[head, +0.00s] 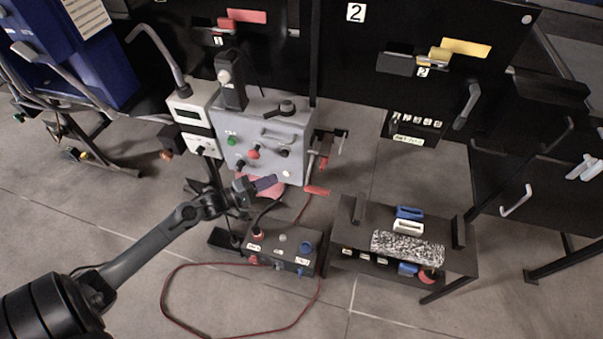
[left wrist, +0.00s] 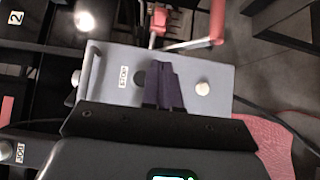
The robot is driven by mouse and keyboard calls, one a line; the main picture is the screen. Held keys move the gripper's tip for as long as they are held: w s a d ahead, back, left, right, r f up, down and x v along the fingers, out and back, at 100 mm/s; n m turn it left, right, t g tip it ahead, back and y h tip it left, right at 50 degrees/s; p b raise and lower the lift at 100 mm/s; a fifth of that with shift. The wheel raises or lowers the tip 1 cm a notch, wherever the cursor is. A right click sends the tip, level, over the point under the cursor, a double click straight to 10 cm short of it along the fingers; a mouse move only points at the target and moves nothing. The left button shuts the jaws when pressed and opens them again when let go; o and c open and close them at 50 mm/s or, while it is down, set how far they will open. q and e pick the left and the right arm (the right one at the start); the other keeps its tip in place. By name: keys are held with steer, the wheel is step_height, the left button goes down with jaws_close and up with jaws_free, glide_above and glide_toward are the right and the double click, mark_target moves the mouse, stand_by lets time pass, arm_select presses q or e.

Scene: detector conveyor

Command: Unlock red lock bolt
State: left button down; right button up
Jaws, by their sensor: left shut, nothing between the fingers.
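My left gripper (head: 265,183) is in front of the lower part of the grey control box (head: 225,135). Its dark purple fingers (left wrist: 170,85) are shut and empty in the left wrist view, over a face of the box (left wrist: 105,75). A red lock bolt (head: 226,25) sits with a red plate (head: 246,15) on the black panel marked 1, well above the gripper. A metal bracket with red parts (head: 323,162) and a red handle (head: 316,190) stands right of the box; the red handle also shows in the left wrist view (left wrist: 217,22). My right gripper is not in view.
A yellow bolt (head: 438,56) sits on the panel marked 2. A black switch box (head: 285,250) stands below the grey box, with a red cable on the floor. A dark rack (head: 345,235) holding blocks and a speckled bar stands at right.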

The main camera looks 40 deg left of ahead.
arm_select(q)
steer(key=b+x, duration=0.1)
steer(key=x, duration=0.3)
steer(key=d+x, duration=0.1)
steer(key=x, duration=0.3)
steer(key=d+b+x, duration=0.1)
steer(key=x, duration=0.3)
steer(key=shift+s+b, duration=0.35)
steer(key=shift+w+d, duration=0.15)
steer(key=shift+d, duration=0.25)
steer(key=shift+w, duration=0.1)
